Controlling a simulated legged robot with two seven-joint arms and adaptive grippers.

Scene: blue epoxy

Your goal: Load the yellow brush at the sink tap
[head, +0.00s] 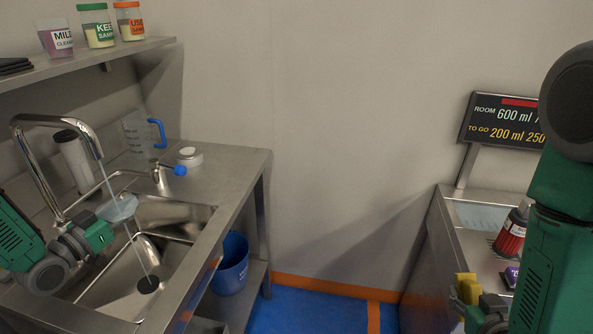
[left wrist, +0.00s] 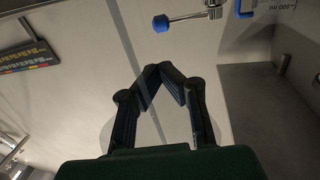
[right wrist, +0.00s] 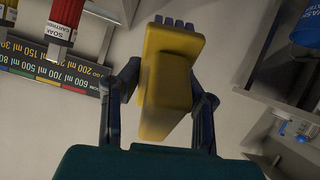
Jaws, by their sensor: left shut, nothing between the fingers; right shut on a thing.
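The yellow brush (head: 467,287) is at the right, held by my right gripper (head: 481,306) beside the right-hand counter. In the right wrist view the brush (right wrist: 165,75) fills the space between the fingers, with grey bristles at its far end. A chrome sink tap (head: 35,160) stands at the left, and a thin pale stream runs from its spout into the sink basin (head: 185,218). A blue-tipped lever (head: 180,170) shows beside it. My left gripper (left wrist: 166,72) is shut and empty, near the stream. A pale translucent shape (head: 117,208) covers part of this spot; its nature is unclear.
A measuring jug (head: 138,132) with a blue handle and a white-lidded pot (head: 189,156) stand behind the sink. Labelled jars (head: 97,27) line the shelf above. A blue bucket (head: 231,265) stands below. A red cartridge (head: 510,235) and a sign (head: 503,120) are at the right.

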